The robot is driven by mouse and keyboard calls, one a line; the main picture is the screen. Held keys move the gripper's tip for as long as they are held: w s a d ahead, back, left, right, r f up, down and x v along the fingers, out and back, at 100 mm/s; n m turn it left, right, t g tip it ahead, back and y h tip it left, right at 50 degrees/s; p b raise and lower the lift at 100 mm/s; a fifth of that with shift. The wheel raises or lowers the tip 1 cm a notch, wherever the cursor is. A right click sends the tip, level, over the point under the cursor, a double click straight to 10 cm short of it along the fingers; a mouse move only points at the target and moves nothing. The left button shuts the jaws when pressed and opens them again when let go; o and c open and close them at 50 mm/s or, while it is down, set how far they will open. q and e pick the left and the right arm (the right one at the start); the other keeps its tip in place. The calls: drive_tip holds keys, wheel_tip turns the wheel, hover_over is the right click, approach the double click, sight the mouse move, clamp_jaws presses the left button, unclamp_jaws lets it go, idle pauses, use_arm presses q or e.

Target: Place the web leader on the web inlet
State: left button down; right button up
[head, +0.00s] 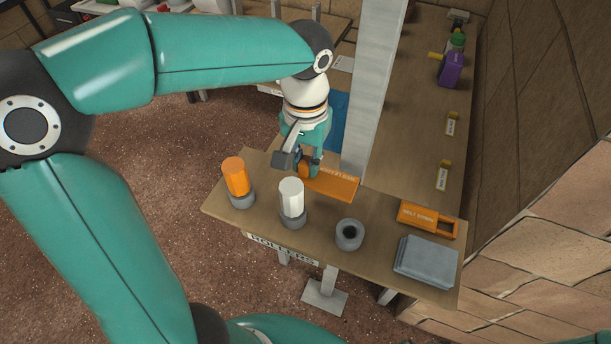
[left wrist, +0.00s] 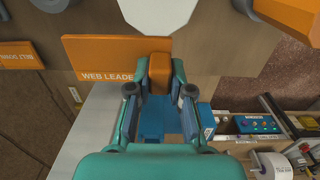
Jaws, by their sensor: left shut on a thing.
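The web leader is an orange plate (head: 335,186) with white lettering, at the far edge of the roller table, beside the grey post. It also shows in the left wrist view (left wrist: 100,52), where its lettering is partly covered by my gripper. My left gripper (head: 303,168) reaches down at the plate's left end. In the left wrist view its fingers (left wrist: 160,72) are shut on the orange grip block of the web leader. I cannot tell whether the plate touches the table. No web inlet can be made out by label. My right gripper is out of view.
The table (head: 265,225) holds an orange roller (head: 235,177) and a white roller (head: 291,192) in grey cups, an empty grey cup (head: 349,235), an orange belt piece (head: 425,217) and a grey slab (head: 426,262). A grey post (head: 374,90) rises close behind the plate.

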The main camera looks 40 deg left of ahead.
use_arm(q)
drive_tip(key=shift+f, duration=2.55)
drive_tip(key=shift+f, duration=0.15)
drive_tip(key=c, duration=1.1)
unclamp_jaws()
drive_tip(key=shift+o, duration=0.2)
